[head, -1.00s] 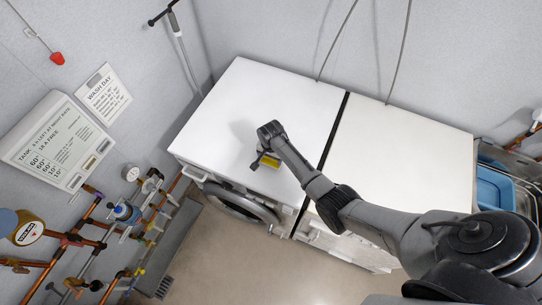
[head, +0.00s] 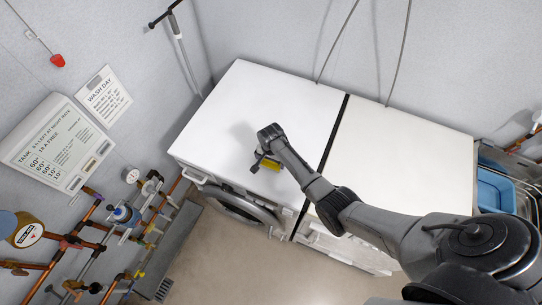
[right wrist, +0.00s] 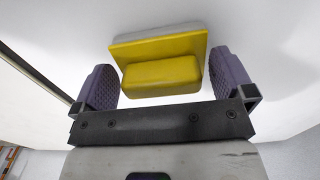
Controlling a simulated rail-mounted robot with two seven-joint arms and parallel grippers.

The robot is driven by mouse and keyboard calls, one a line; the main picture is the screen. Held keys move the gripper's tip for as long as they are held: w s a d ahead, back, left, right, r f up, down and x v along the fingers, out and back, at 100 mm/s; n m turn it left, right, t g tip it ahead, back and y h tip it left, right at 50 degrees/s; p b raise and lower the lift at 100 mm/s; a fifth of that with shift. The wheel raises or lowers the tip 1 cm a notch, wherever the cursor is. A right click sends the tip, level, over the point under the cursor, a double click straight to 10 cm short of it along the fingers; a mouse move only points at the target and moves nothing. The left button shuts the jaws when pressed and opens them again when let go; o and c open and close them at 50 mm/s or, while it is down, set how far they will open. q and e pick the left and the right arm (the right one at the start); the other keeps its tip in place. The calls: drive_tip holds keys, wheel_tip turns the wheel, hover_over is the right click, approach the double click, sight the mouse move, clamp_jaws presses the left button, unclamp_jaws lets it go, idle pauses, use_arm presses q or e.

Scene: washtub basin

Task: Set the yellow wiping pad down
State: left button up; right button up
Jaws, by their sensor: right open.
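The yellow wiping pad (head: 270,167) is on the white top of the left appliance, near its front edge. In the right wrist view the pad (right wrist: 162,75) shows a yellow grip block on a wider base with a grey-white layer. My right gripper (head: 264,163) is open over it, one finger on each side. In the wrist view a clear gap shows between the left finger and the grip block, and the right finger is close to the pad's base. The pad's underside is hidden. My left gripper is not in view.
The front-loading washer (head: 240,100) has a round door below its front edge. A second white-topped appliance (head: 390,150) stands to its right across a dark gap. A blue basin (head: 494,192) is at far right, and pipes with valves (head: 125,215) are at left. The washer top is otherwise clear.

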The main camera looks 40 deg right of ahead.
wheel_tip(320, 180, up, 12)
drive_tip(key=s+a+f+n+t, duration=0.3)
drive_tip(key=s+n, duration=0.4)
drive_tip(key=s, duration=0.8)
drive_tip(key=s+a+r+n, duration=0.3)
drive_tip(key=s+a+n, duration=0.1)
drive_tip(key=s, duration=0.3)
drive_tip(key=s+a+r+n, duration=0.2)
drive_tip(key=s+a+n, duration=0.2)
drive_tip(key=s, duration=0.4)
drive_tip(key=shift+s+r+t, duration=0.3)
drive_tip(key=shift+r, duration=0.1)
drive_tip(key=shift+r+p, duration=1.3)
drive_tip(key=shift+p, duration=0.1)
